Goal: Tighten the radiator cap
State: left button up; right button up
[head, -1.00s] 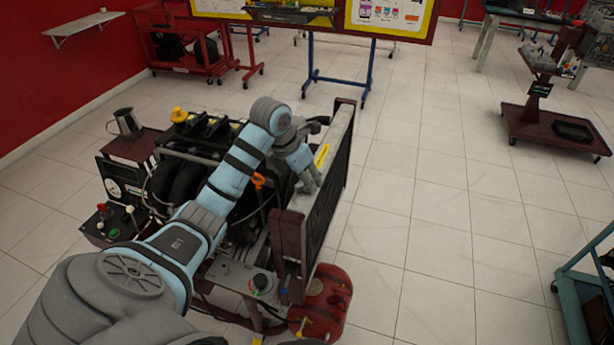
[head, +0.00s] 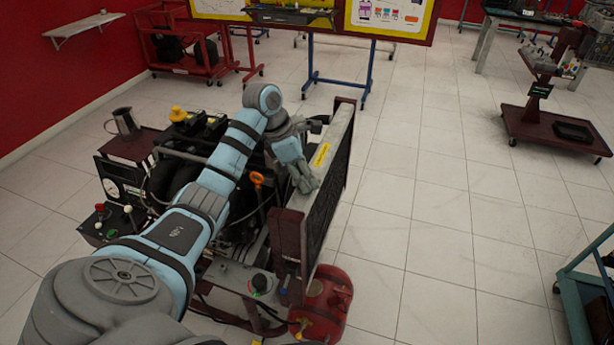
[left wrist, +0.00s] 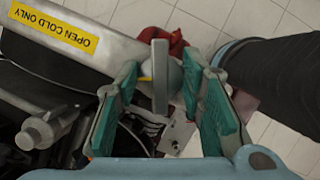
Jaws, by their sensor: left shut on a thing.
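The radiator (head: 325,195) stands upright on the engine trainer, with a yellow label on its top tank. The label reads "OPEN COLD ONLY" in the left wrist view (left wrist: 55,28). My left gripper (head: 304,186) is over the top of the radiator, on the near side of the label. In the left wrist view its teal-padded fingers (left wrist: 160,70) stand on either side of the grey radiator cap (left wrist: 160,85), which has a raised flat bar across it. The gripper is shut on the cap. The cap is hidden by the gripper in the head view. My right gripper is out of view.
The engine (head: 180,175) lies left of the radiator, under my left arm. An orange-handled dipstick (head: 257,179) rises close to the arm. A red tank (head: 322,303) sits below the radiator's near end.

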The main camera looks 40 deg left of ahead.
pick_arm(q)
jog(key=m, duration=0.2)
jog(key=m+g+h, duration=0.1)
jog(key=m, duration=0.2)
jog(key=shift+g+b, duration=0.3)
jog(key=shift+b, duration=0.1)
jog(key=o, duration=1.1)
jog(key=shift+a, duration=0.1)
jog(key=shift+a+r, duration=0.3)
jog(key=shift+r, duration=0.35)
jog(key=s+a, duration=0.3)
jog(key=a, duration=0.8)
jog(key=shift+s, duration=0.4)
